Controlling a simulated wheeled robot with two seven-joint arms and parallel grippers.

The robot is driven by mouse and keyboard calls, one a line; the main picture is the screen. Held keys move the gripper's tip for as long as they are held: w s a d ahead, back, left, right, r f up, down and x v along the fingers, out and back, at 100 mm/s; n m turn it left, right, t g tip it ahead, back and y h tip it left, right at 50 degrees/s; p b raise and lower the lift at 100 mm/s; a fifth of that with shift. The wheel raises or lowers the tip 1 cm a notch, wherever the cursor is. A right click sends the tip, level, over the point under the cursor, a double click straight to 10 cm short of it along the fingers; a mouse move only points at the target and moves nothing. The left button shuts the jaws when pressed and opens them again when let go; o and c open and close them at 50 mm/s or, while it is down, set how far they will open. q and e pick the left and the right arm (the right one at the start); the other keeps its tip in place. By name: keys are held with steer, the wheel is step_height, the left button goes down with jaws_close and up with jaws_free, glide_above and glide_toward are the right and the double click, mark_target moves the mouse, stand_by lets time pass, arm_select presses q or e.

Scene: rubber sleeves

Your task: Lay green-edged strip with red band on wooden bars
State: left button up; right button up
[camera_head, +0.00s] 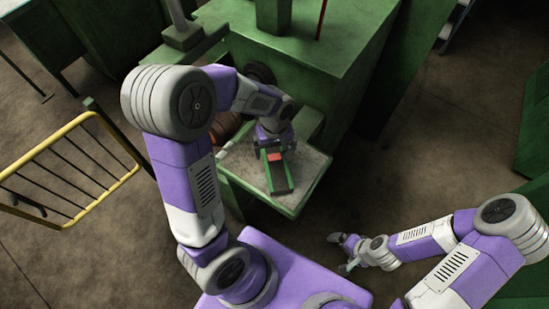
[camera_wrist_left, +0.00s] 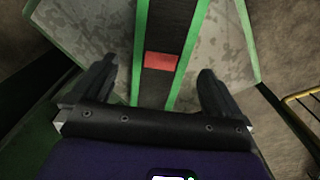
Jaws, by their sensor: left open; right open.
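The green-edged strip (camera_head: 281,180) is dark with a red band (camera_head: 275,157) across it. It lies on a small grey-topped green table. In the left wrist view the strip (camera_wrist_left: 181,35) runs up between my fingers, with the red band (camera_wrist_left: 161,60) just ahead of them. My left gripper (camera_head: 274,148) is open over the strip's far end; its fingers (camera_wrist_left: 156,82) show on either side of the strip, with nothing clamped. My right gripper (camera_head: 339,248) is open and empty, low and away from the table. I cannot make out any wooden bars.
The small table (camera_head: 241,166) has a raised green edge. A large green machine (camera_head: 300,50) stands right behind it. A yellow rack (camera_head: 75,215) with dark bars stands at the left. The brown floor right of the table is clear.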

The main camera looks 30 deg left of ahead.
mark_target(274, 157)
arm_select(q)
step_height(274, 157, down, 4)
steer(key=shift+a+r, duration=0.1)
steer(key=shift+r, duration=0.05)
steer(key=c, duration=1.2)
